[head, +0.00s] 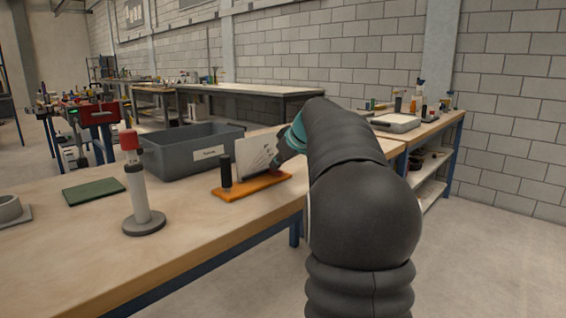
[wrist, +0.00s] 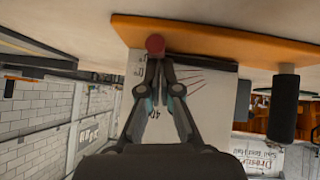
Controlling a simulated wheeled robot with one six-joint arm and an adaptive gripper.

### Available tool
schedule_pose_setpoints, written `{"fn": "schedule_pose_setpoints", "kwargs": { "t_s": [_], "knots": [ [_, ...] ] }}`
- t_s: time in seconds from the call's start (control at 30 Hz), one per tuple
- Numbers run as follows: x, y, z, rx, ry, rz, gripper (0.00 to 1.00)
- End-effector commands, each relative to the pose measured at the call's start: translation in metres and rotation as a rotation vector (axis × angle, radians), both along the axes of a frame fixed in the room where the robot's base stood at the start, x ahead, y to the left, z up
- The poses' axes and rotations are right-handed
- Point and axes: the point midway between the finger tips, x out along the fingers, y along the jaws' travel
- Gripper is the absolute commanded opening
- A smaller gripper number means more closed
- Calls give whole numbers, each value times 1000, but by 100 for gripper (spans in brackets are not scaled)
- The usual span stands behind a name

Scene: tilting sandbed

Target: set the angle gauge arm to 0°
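The angle gauge has an orange base (head: 252,186) on the workbench, an upright white plate (head: 257,155) with dark scale lines and a black post (head: 225,172) at its left end. In the wrist view the plate (wrist: 212,95), base (wrist: 215,38) and post (wrist: 284,100) appear upside down. A round red knob (wrist: 155,43) shows at the plate, near the base. My gripper (wrist: 158,58) has its fingertips close together at this knob and looks shut on it. The gauge's arm and its reading are hidden behind the fingers. In the head view my arm hides most of the gripper.
On the workbench (head: 100,262), a grey post with a red top (head: 140,195) stands left of the gauge. A grey bin (head: 195,152) sits behind it. A dark green mat (head: 94,191) and a grey ring-shaped part (head: 10,210) lie farther left. The front of the bench is clear.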

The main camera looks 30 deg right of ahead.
Motion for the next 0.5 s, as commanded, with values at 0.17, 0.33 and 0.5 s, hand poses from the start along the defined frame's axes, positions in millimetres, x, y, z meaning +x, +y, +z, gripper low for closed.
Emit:
{"fn": "schedule_pose_setpoints", "kwargs": {
  "t_s": [0.17,0.33,0.5],
  "knots": [
    [-1,-2,-1,1,3,-3,0],
    [-1,-3,5,1,3,-5,0],
    [-1,-3,13,0,2,-5,0]
  ]
}}
